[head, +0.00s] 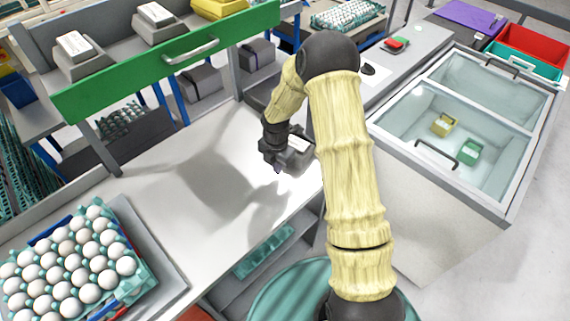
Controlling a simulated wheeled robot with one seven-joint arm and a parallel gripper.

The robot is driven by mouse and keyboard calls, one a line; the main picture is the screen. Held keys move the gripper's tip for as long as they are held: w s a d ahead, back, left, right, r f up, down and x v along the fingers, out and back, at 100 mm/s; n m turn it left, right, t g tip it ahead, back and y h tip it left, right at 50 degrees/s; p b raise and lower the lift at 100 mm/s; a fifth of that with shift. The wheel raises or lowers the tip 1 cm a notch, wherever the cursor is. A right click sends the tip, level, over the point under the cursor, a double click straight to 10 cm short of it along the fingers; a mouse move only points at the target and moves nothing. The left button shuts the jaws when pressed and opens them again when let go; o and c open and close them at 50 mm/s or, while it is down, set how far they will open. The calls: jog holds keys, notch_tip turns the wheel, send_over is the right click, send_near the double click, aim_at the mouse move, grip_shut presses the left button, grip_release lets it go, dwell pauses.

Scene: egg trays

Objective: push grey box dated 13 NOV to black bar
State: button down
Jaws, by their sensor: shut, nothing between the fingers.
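My gripper (277,168) is shut, pointing down over the right part of the white worktop (150,205). A dark grey box-like shape with a white label (298,144) shows right beside it, partly hidden by my gripper and arm; I cannot tell whether they touch. Other grey boxes with white labels stand on the upper shelf, one at the left (82,63) and one farther right (160,30). The label dates are too small to read, so I cannot tell which box says 13 NOV. I cannot make out the black bar for certain.
A tray of white eggs (75,262) sits at the worktop's front left. A green shelf front with a handle (170,62) runs above the back. Grey boxes (201,82) stand below it. A glass-lidded chest (475,95) is at the right. The worktop's middle is clear.

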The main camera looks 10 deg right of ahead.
notch_tip(320, 180, up, 9)
jog(key=shift+f+b, duration=0.15)
jog(key=shift+b, duration=0.3)
jog(key=shift+d, duration=0.1)
